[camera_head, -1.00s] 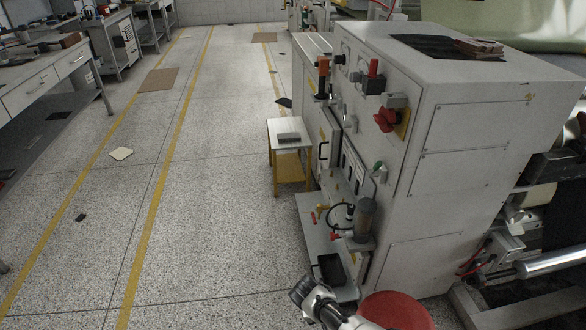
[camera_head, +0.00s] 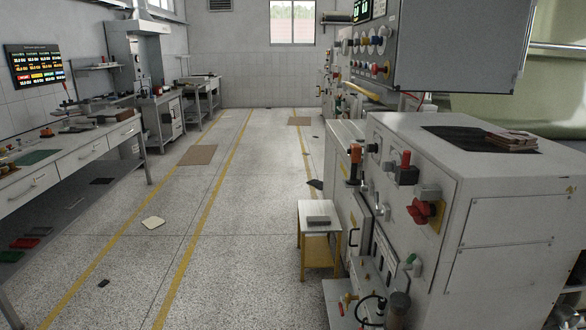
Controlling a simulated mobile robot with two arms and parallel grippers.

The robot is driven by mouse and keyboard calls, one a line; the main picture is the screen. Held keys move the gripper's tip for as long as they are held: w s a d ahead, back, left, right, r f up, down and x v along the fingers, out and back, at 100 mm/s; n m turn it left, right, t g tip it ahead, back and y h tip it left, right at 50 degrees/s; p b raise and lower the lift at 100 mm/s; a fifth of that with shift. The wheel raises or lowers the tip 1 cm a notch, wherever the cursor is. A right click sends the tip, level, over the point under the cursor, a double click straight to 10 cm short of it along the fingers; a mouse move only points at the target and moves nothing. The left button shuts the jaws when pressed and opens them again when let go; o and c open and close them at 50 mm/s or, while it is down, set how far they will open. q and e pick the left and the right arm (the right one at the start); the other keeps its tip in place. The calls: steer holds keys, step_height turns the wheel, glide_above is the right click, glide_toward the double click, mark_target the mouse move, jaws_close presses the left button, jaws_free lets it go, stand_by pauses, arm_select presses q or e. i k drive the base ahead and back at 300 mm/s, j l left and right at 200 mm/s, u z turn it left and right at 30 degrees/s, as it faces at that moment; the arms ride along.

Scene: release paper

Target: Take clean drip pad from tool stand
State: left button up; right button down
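A small stand with a white top and yellow legs (camera_head: 313,208) stands on the floor against the left side of the grey machine. A flat grey block or pad (camera_head: 318,221) lies on its top; I cannot tell for sure whether it is the clean drip pad. Neither of my grippers shows in the head view.
The large grey machine (camera_head: 508,222) with red switches fills the right side. A workbench (camera_head: 75,160) with drawers runs along the left. Brown mats (camera_head: 197,155) lie on the floor farther off. The aisle between the yellow lines is mostly clear.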

mark_target(322, 219)
steer(key=i+j, duration=0.2)
steer(key=j, duration=0.2)
steer(key=i+j, duration=0.2)
steer(key=j, duration=0.15)
steer(key=i+j, duration=0.2)
steer(key=j, duration=0.2)
steer(key=i+j, duration=0.15)
steer(key=i, duration=0.5)
steer(key=i+j, duration=0.15)
steer(key=i, duration=0.55)
steer(key=i+j, duration=0.2)
steer(key=i, duration=0.45)
steer(key=i+j+u, duration=0.15)
steer(key=i, duration=2.05)
steer(key=i+z, duration=0.7)
steer(key=z, duration=0.15)
steer(key=i+j+z, duration=0.25)
steer(key=z, duration=0.15)
steer(key=i+j+z, duration=0.4)
steer(key=k+l, duration=0.05)
